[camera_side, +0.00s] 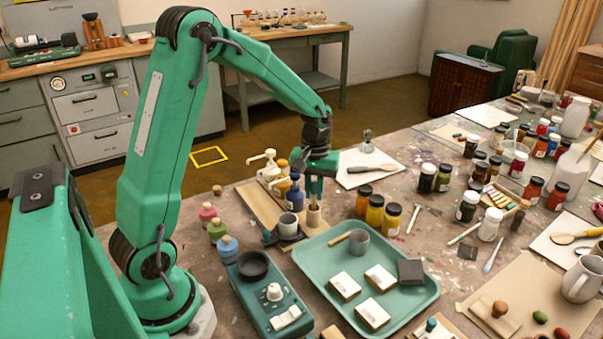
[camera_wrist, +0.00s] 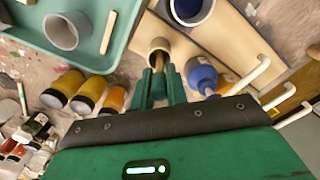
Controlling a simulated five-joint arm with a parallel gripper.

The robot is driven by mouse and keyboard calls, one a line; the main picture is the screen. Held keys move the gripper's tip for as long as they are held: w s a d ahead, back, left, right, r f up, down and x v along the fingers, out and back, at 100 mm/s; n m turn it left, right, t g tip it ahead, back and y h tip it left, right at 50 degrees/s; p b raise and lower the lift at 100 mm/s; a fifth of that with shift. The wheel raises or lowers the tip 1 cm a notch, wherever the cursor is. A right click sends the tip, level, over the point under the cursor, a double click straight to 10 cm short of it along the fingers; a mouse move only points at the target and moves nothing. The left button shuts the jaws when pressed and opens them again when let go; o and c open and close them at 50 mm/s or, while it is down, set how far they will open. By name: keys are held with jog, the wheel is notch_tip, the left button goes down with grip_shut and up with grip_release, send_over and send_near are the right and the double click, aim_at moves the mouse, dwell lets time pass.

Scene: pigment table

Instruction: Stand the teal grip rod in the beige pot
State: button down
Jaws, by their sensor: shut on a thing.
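The teal grip is hidden or blends with my green fingers.
A blue bottle (camera_wrist: 203,76) stands close to the pot. The green tray (camera_side: 428,300) holds a grey cup (camera_side: 359,242) and several white blocks. Yellow jars (camera_side: 375,211) stand to the right.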

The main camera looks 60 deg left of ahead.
jog(key=shift+f, duration=0.25)
jog(key=c, duration=1.4)
grip_release()
jog(key=shift+r, duration=0.15)
notch_tip(320, 180, up, 12)
jog(key=shift+r, duration=0.1)
